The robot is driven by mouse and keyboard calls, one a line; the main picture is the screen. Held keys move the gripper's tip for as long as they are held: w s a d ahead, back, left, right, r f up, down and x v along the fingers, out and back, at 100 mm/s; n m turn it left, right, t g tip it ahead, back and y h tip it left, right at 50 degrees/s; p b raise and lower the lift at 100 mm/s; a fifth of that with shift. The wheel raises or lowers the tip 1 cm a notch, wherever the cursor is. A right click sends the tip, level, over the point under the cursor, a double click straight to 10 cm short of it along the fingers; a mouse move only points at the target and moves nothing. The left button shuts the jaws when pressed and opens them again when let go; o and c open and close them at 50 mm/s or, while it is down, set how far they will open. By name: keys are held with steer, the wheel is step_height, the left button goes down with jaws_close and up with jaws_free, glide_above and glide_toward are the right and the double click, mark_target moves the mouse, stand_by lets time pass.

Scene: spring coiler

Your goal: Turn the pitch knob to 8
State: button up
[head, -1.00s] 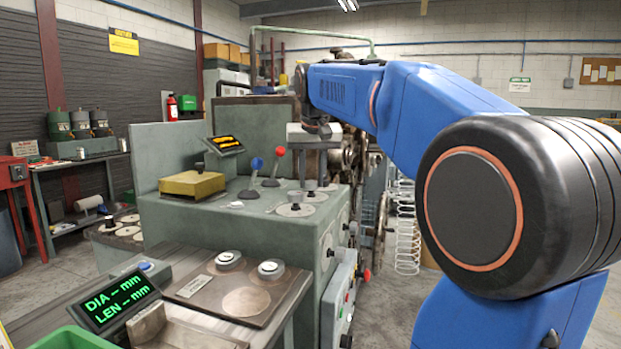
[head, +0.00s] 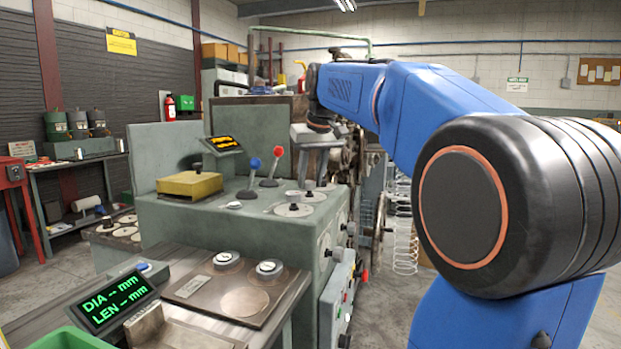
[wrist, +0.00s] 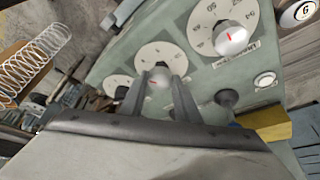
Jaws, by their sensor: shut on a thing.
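My gripper (wrist: 158,86) is shut on a silver knob (wrist: 158,74) with a red pointer line, set on a round white dial (wrist: 143,57). In the head view my gripper (head: 313,178) points down at the far dials on the green console, with that knob (head: 310,185) between its fingertips. A second silver knob (wrist: 230,38) with a red pointer sits free on a numbered dial beside it; it also shows in the head view (head: 293,197). The held knob's label is hidden and its dial numbers are too small to read, so I cannot tell its setting.
Another dial (wrist: 118,84) lies beyond the held knob. A wire coil (wrist: 28,65) hangs off the console's side.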

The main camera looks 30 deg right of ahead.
steer(key=o, duration=1)
steer(key=shift+o, duration=0.2)
steer(key=v, duration=1.7)
steer(key=shift+r, duration=0.2)
